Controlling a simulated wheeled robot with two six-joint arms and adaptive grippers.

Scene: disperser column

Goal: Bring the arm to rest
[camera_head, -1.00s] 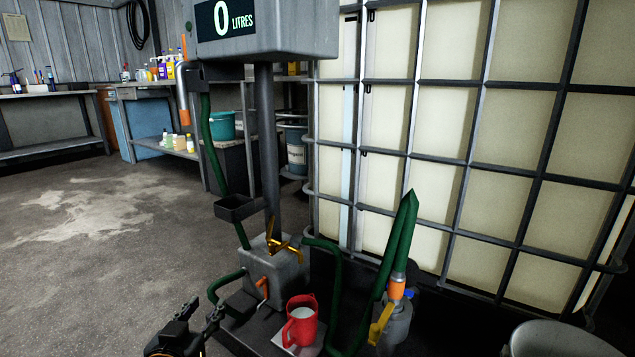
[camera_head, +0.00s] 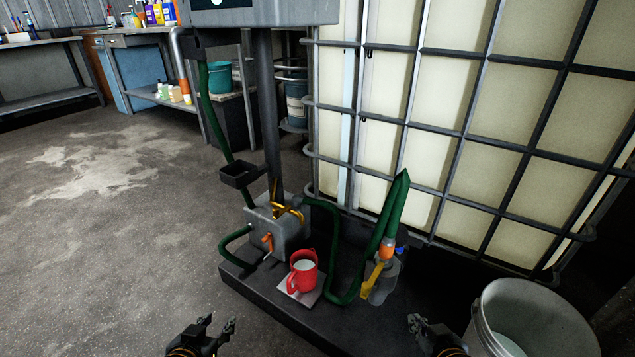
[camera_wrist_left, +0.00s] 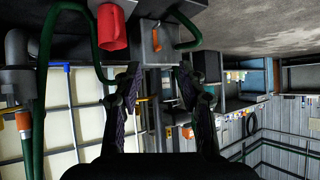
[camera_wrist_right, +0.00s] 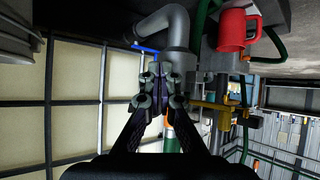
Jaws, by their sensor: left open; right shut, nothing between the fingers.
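My left gripper (camera_head: 217,329) is at the bottom of the head view, left of the dispenser base. It is open and empty; its spread fingers also show in the left wrist view (camera_wrist_left: 158,75). My right gripper (camera_head: 428,322) is at the bottom edge, between the base and a white bucket. It is shut with nothing held; its fingers meet in the right wrist view (camera_wrist_right: 161,75). A red jug (camera_head: 303,272) with pale liquid stands upright on a small plate on the dark base. Both grippers are apart from it.
The dispenser column (camera_head: 268,120) stands on a dark base (camera_head: 262,307) with green hoses. A nozzle with a yellow lever (camera_head: 374,276) sits right of the jug. A caged tank (camera_head: 450,110) fills the right back. The white bucket (camera_head: 528,315) is at lower right. Floor at left is clear.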

